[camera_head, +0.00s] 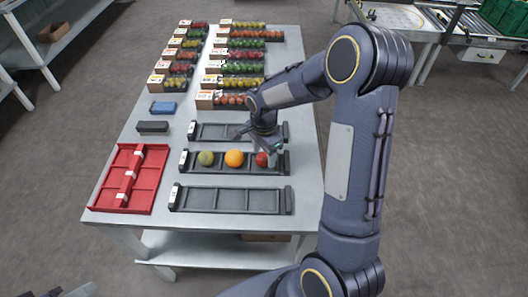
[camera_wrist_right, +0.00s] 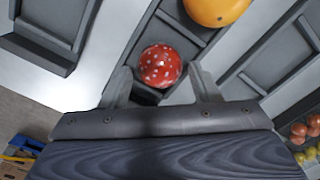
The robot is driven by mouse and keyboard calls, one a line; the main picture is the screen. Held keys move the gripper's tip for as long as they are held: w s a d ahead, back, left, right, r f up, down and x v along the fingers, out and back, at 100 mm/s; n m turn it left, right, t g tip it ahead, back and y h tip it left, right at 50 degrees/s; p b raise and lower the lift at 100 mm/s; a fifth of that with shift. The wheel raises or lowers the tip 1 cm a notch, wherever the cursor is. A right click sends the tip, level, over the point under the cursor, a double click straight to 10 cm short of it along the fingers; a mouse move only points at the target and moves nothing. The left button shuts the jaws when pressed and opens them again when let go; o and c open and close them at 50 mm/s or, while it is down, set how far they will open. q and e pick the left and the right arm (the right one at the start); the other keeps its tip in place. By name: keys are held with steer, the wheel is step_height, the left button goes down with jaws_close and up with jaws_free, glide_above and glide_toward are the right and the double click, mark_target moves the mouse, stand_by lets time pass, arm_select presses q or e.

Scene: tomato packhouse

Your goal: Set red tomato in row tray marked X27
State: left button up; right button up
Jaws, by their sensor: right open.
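The red tomato (camera_head: 262,159), speckled white in the right wrist view (camera_wrist_right: 161,66), sits at the right end of the middle row tray (camera_head: 235,170). Empty row trays lie behind (camera_head: 215,131) and in front (camera_head: 230,200). The tray tags are too small to read. A piece of my left gripper (camera_head: 62,292) shows at the bottom left edge, its jaws unclear.
A red divided tray (camera_head: 108,208) lies at the table's front left. A blue block (camera_head: 163,108) and a dark block (camera_head: 152,127) lie behind it. Several filled punnet rows (camera_head: 237,69) crowd the back. My right arm passes over the table's right side.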

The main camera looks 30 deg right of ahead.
steer(key=shift+r, duration=0.1)
steer(key=shift+r+p, duration=1.2)
steer(key=shift+r, duration=0.45)
steer(key=shift+o, duration=0.3)
steer(key=o, duration=0.5)
steer(key=c, duration=0.3)
steer(key=shift+c, duration=0.2)
steer(key=shift+r, duration=0.1)
